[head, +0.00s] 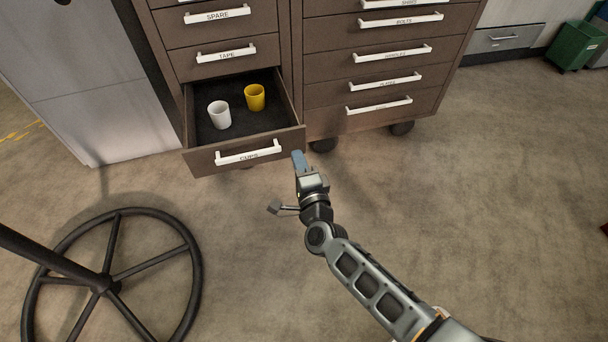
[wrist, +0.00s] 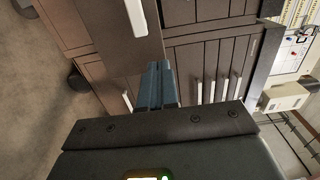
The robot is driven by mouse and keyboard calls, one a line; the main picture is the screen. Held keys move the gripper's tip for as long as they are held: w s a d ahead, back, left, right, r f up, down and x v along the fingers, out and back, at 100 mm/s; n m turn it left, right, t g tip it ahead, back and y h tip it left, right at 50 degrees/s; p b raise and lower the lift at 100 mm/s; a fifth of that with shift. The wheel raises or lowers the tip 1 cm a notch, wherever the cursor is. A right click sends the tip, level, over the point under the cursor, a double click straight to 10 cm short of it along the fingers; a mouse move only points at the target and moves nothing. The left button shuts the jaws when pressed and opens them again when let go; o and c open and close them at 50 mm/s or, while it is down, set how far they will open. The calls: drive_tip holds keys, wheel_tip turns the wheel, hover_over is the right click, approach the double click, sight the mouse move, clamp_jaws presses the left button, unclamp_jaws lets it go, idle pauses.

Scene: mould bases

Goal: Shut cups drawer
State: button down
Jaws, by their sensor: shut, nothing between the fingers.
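The cups drawer (head: 244,152) is pulled out at the bottom of the left column of the brown cabinet, with a white handle (head: 248,152) labelled CUPS. A white cup (head: 219,115) and a yellow cup (head: 255,97) stand upright inside it. My gripper (head: 299,160) is shut and empty, close to the right end of the drawer front in the head view. In the wrist view the blue fingers (wrist: 156,84) lie together beside a brown panel with a white handle (wrist: 136,17). I cannot tell whether they touch the drawer.
The TAPE drawer (head: 226,58) above and the right column drawers (head: 380,70) are closed. A black spoked wheel base (head: 106,283) stands at lower left. A grey cabinet (head: 95,80) stands left of the drawers. Green bins (head: 580,45) are at far right. The floor in front is open.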

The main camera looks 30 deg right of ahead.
sight(289, 132)
drive_tip(key=b+x, duration=0.1)
drive_tip(key=x, duration=0.6)
drive_tip(key=shift+f+b, duration=0.1)
drive_tip(key=shift+b, duration=0.2)
drive_tip(key=shift+w, duration=0.1)
